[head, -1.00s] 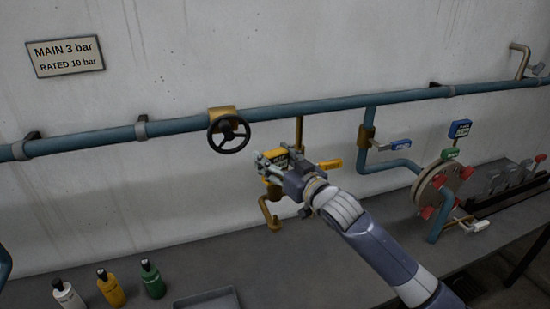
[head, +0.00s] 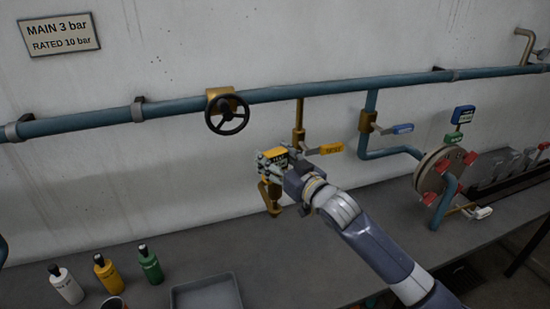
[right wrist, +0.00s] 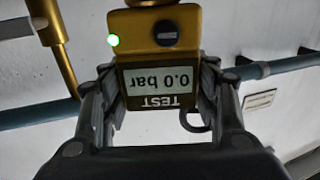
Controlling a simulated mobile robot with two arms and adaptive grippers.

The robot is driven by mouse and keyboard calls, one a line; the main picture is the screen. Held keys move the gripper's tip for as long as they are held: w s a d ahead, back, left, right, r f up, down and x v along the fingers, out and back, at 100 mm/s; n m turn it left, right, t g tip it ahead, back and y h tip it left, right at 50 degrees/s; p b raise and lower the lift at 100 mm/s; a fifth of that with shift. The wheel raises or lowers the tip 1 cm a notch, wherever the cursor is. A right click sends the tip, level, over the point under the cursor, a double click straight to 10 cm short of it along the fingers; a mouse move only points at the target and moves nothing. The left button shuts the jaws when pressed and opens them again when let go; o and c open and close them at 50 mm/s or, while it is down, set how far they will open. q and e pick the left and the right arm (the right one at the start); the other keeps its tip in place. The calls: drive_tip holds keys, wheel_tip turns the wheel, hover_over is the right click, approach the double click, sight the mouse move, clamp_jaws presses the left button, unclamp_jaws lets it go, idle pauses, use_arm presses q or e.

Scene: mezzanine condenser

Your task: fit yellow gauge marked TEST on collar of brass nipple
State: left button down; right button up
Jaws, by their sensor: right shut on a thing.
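My right gripper (head: 272,162) is shut on the yellow gauge (head: 274,153). In the right wrist view the gauge (right wrist: 155,45) is upside down between the fingers, with TEST on its label, a display reading 0.0 bar, a lit green lamp and a dark knob. My left gripper is out of view.
A blue main pipe (head: 170,110) with a black handwheel (head: 227,114) crosses the wall. At right are a blue-handled valve (head: 402,128) and a round flange (head: 440,177). Bottles (head: 105,272) and a grey tray (head: 207,293) stand at the front left of the bench.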

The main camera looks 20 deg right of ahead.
drive_tip(key=shift+r+p, duration=0.1)
drive_tip(key=shift+p, duration=0.55)
idle(1.3)
drive_tip(key=shift+f+b, duration=1.4)
drive_tip(key=shift+f, duration=0.95)
drive_tip(key=o, duration=1.4)
drive_tip(key=shift+f, duration=0.1)
drive_tip(key=shift+s, duration=0.15)
drive_tip(key=v, duration=1.1)
drive_tip(key=shift+s+d, duration=0.1)
drive_tip(key=shift+s, duration=0.3)
